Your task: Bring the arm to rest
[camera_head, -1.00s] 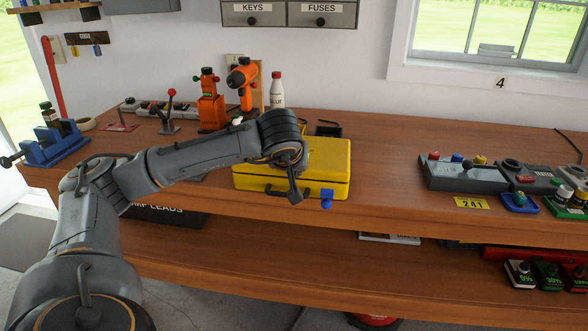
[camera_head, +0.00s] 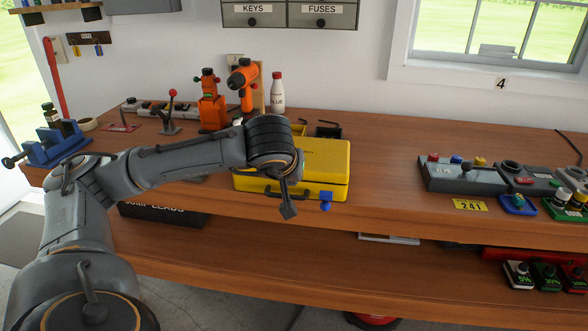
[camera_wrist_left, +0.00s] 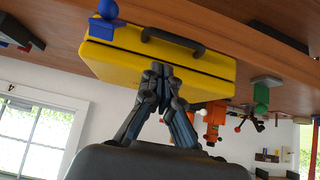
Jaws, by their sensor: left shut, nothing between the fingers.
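My left arm (camera_head: 190,158) reaches in from the left in the head view, bent at the elbow, its wrist end (camera_head: 270,142) in front of the yellow case. In the left wrist view my left gripper (camera_wrist_left: 162,72) is shut, its fingertips together with nothing between them. The yellow case, with a dark handle, lies on the workbench in the head view (camera_head: 325,165) and fills the top of the wrist view (camera_wrist_left: 115,62). The fingertips overlap the case there; I cannot tell whether they touch it. My right gripper is not in view.
The wooden workbench (camera_head: 390,190) has clear room right of the case. A blue knobbed piece (camera_head: 326,202) is at the case's front. An orange drill (camera_head: 243,78) and white bottle (camera_head: 277,95) stand behind. A blue vise (camera_head: 55,145) sits left, a grey switch panel (camera_head: 462,177) right.

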